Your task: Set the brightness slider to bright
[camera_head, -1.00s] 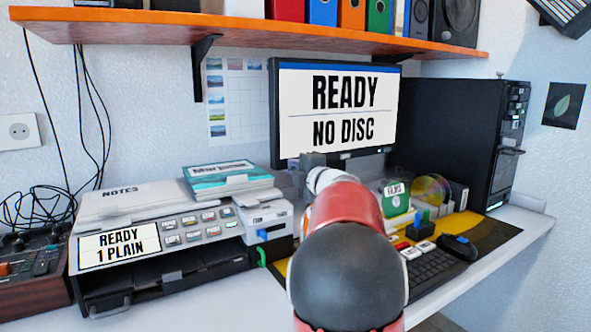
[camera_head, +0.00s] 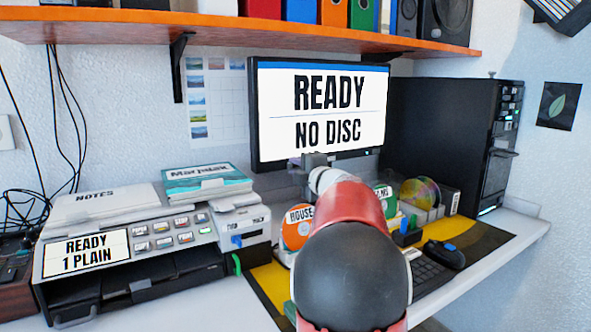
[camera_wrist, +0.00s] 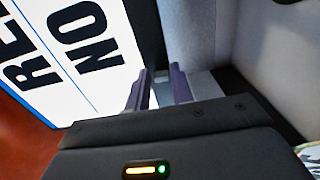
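I cannot make out a brightness slider for certain in either view. The monitor (camera_head: 318,112) shows "READY" and "NO DISC". My gripper (camera_head: 310,160) is at the monitor's lower edge in the head view, mostly hidden behind my own arm. In the wrist view my gripper (camera_wrist: 160,88) has its two purple-grey fingers apart, with nothing seen held between them. The lit monitor screen (camera_wrist: 70,50) lies to their left there. My arm hides part of the desk below the monitor.
The printer (camera_head: 130,240) stands left, with a blue tab (camera_head: 237,240) on the unit beside it. Discs, including an orange one (camera_head: 297,228), stand below the monitor. A keyboard (camera_head: 430,278) and black computer tower (camera_head: 450,140) are right. An orange shelf (camera_head: 240,32) hangs above.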

